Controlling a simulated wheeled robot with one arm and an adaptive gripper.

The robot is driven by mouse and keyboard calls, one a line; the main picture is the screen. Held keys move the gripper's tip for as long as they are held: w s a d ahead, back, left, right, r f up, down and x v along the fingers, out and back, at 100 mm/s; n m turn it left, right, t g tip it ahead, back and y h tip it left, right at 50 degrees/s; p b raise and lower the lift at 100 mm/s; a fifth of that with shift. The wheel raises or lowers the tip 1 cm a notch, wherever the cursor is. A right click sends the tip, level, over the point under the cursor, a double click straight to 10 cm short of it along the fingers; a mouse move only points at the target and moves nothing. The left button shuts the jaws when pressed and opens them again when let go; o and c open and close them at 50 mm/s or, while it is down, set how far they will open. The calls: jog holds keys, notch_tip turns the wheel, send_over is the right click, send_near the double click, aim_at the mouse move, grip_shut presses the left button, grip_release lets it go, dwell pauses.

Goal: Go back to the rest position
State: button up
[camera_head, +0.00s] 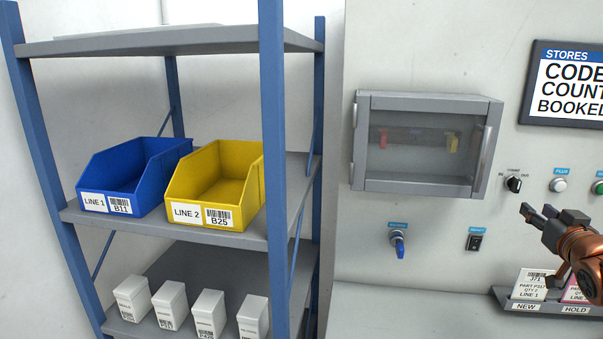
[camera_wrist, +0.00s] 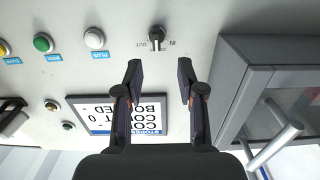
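My gripper (camera_head: 540,216) is at the right of the head view, in front of the wall panel, just below and right of a black rotary switch (camera_head: 513,184) marked IN and OUT. In the wrist view my gripper (camera_wrist: 158,82) has its two dark fingers apart with nothing between them. The same switch (camera_wrist: 156,38) shows just beyond the fingertips, apart from them.
A glass-fronted grey cabinet (camera_head: 425,97) hangs left of my gripper. A card holder (camera_head: 550,306) stands below it. Left is a shelf rack (camera_head: 275,170) with blue and yellow bins.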

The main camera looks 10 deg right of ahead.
jog(key=s+a+f+n+g+y, duration=0.1)
jog(key=a+f+g+y, duration=0.2)
jog(key=a+f+g, duration=0.9)
jog(key=s+a+f+n+g+y, duration=0.1)
jog(key=s+a+f+g, duration=0.2)
jog(key=s+a, duration=1)
jog(key=s+a+f+n+g+y, duration=0.1)
jog(key=s+a+f+g, duration=0.2)
jog(key=s+a, duration=1)
notch_tip(320, 180, down, 3)
jog(key=shift+s+a+f+n+y, duration=0.2)
jog(key=shift+a+n+y, duration=0.2)
jog(key=shift+a, duration=0.25)
